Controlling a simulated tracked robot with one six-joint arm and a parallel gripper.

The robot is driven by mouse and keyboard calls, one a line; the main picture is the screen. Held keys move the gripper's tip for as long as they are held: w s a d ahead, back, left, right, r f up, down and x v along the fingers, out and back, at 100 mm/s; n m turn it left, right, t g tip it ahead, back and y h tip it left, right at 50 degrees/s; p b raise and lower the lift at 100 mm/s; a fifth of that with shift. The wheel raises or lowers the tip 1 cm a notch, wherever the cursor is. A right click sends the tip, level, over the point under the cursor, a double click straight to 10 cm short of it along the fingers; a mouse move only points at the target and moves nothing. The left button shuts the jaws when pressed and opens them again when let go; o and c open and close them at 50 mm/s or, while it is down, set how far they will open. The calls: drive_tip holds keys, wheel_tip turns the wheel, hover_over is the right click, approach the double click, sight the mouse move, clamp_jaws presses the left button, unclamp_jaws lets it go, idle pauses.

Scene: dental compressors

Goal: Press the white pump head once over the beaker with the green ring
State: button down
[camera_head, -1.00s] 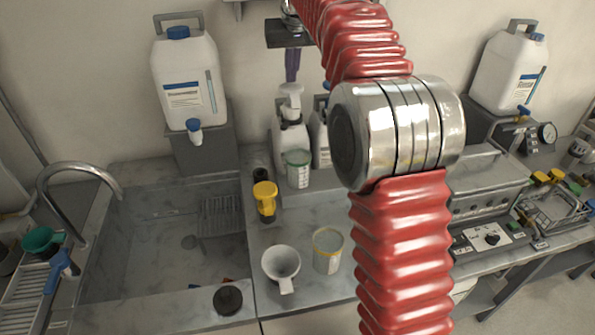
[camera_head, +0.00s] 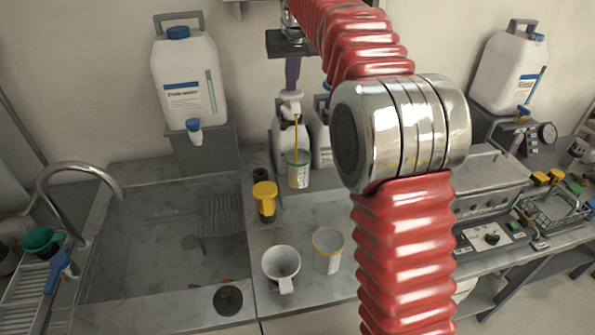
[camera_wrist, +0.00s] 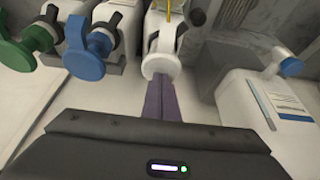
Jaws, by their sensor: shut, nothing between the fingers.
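The white pump head (camera_head: 292,101) sits on a white bottle (camera_head: 283,140) by the wall; it also shows in the wrist view (camera_wrist: 161,65). My gripper (camera_head: 292,86) is shut, its purple fingers (camera_wrist: 162,98) pointing down with the tips at the top of the pump head, apparently touching it. A thin yellow stream (camera_head: 296,135) runs from the nozzle down into the beaker with the green ring (camera_head: 298,172), which stands upright in front of the bottle. The liquid level in the beaker is hard to tell.
Bottles with blue (camera_wrist: 85,55) and green (camera_wrist: 20,50) pump heads stand beside the white one. A yellow-topped item (camera_head: 265,198), a white cup (camera_head: 281,265) and a yellow-rimmed beaker (camera_head: 327,250) stand nearer. The sink (camera_head: 160,250) is left. A large canister (camera_head: 185,85) stands behind it.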

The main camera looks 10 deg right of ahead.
drive_tip(key=shift+f, duration=0.85)
drive_tip(key=shift+r, duration=2)
wheel_tip(320, 180, up, 6)
idle(0.4)
